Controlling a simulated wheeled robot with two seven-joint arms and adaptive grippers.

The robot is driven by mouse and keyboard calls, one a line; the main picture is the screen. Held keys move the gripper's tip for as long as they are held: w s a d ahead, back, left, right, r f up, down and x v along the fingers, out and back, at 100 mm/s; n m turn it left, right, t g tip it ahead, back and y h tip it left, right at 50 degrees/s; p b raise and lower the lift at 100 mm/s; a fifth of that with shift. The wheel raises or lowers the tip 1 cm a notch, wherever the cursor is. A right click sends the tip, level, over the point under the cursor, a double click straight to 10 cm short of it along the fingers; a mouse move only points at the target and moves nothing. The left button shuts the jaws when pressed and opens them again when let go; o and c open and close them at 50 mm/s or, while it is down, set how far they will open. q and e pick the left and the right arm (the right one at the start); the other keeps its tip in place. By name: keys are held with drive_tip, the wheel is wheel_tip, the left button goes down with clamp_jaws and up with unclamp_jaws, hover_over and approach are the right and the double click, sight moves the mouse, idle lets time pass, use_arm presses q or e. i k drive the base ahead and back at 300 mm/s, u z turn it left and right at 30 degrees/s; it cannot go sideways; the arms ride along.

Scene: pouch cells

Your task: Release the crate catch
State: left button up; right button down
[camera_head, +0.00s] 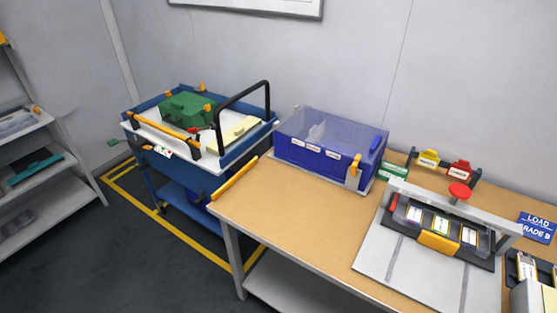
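A blue crate (308,159) with a clear lid (335,128) stands at the back left of the wooden bench. The lid looks closed. An orange catch (355,171) is on the crate's front face near the right corner; it looks upright against the wall, and I cannot tell for sure whether it is fastened. White labels run along the crate's front. A blue handle-like part (376,145) shows at the right end. Neither of my grippers is in view.
A blue cart (203,184) with a green block (187,108) and a black hoop handle (243,98) stands left of the bench (290,204). A grey press-like fixture (375,261) with a red knob (460,190) stands right. Bench space before the crate is clear.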

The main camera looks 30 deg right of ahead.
sight(354, 167)
drive_tip(key=u, duration=1.5)
drive_tip(key=k, duration=1.05)
drive_tip(key=z, duration=1.55)
